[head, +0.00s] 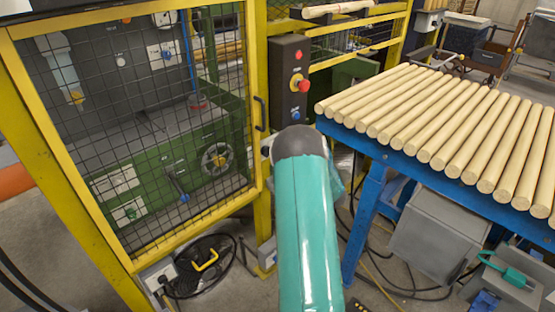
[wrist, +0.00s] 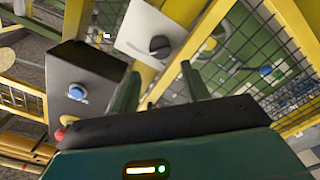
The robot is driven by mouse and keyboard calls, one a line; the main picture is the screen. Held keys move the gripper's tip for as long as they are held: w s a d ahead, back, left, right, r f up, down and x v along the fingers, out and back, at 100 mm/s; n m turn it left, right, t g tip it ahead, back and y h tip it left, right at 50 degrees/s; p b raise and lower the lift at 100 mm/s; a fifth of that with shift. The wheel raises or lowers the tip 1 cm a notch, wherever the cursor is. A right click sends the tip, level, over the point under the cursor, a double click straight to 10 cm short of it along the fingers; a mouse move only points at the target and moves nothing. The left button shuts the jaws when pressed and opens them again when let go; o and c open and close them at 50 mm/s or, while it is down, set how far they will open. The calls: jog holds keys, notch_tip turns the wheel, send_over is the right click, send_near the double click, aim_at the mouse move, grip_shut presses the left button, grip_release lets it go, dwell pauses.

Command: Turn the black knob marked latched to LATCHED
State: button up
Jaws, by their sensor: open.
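The black knob (wrist: 160,46) sits on a light grey plate (wrist: 140,27) on a yellow post in the wrist view. Its marking is too small to read, and I cannot tell which position it points to. My gripper (wrist: 160,68) is open, its two dark green fingers apart on either side of the knob's line of sight. The knob appears beyond the fingertips, and nothing is between the fingers. In the head view my teal forearm covers the gripper and the knob.
A black control box (head: 290,80) with red, yellow and blue buttons is close by; its blue button (wrist: 77,92) shows in the wrist view. A yellow mesh gate (head: 150,130) stands left. A blue-framed table (head: 345,140) with wooden rods stands right.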

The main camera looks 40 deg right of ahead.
jog(key=shift+s, duration=2.35)
jog(key=w+a+r+m+h, duration=0.2)
jog(key=w+r+h, duration=0.1)
jog(key=w+r, duration=0.3)
jog(key=s+a+r+m+g+h, duration=0.1)
jog(key=a+r+m+g+h, duration=0.35)
jog(key=a+r, duration=0.9)
jog(key=s+a+r+m+g+y, duration=0.1)
jog(key=s+a+g+y, duration=0.6)
jog(key=s+a, duration=1.8)
jog(key=a+m+g, duration=0.1)
jog(key=a, duration=0.1)
jog(key=shift+s+a+r+m, duration=0.2)
jog(key=shift+s+a+m, duration=0.15)
